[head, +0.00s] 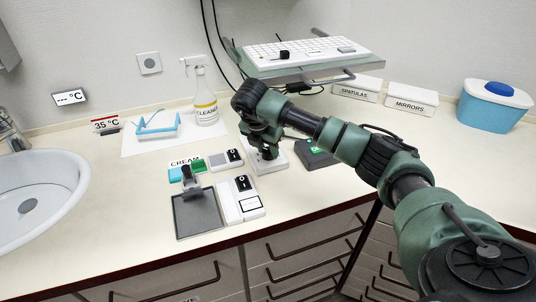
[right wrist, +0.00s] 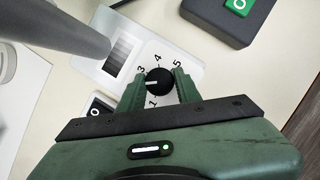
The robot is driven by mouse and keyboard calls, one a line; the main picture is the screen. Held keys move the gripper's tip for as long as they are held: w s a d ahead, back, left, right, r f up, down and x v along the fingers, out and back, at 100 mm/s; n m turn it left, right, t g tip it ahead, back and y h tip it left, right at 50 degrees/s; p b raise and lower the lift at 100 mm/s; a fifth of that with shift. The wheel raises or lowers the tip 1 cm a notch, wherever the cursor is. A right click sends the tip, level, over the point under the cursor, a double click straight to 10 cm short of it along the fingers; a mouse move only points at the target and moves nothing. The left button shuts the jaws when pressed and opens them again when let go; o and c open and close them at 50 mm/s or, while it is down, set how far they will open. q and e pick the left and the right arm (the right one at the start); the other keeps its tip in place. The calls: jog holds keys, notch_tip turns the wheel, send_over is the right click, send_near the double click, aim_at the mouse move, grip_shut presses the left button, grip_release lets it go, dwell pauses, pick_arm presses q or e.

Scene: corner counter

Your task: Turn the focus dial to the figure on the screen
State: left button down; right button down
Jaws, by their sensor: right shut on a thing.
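The focus dial (right wrist: 155,82) is a round black knob with a white mark, on a white panel with figures 1, 3, 4 and 5 visible around it. The mark points left, between the 3 and the 1; what is printed there is hidden by a finger. My right gripper (right wrist: 159,91) is shut on the dial, one finger on each side. In the head view my right gripper (head: 264,147) hides the dial above its white base (head: 270,165). A dark box with a green panel (right wrist: 237,5) stands beside it; its small white figure looks like 0. My left gripper is not in view.
Left of the dial base are small switch boxes (head: 243,184) and a grey tray (head: 198,213). A spray bottle (head: 204,100) stands behind. A keyboard shelf (head: 307,57) overhangs the back.

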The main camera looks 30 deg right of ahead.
jog(key=m+b, duration=0.1)
jog(key=m, duration=0.1)
jog(key=m+g+b, duration=0.1)
jog(key=m, duration=0.1)
jog(key=shift+w+m+g+h, duration=0.15)
jog(key=shift+m+g+h, duration=0.15)
jog(key=shift+w+r+m+g+b, duration=0.1)
jog(key=shift+m+g+b, duration=0.65)
jog(key=shift+m, duration=1.55)
jog(key=shift+g, duration=0.25)
jog(key=c, duration=1)
grip_release()
jog(key=shift+a, duration=0.1)
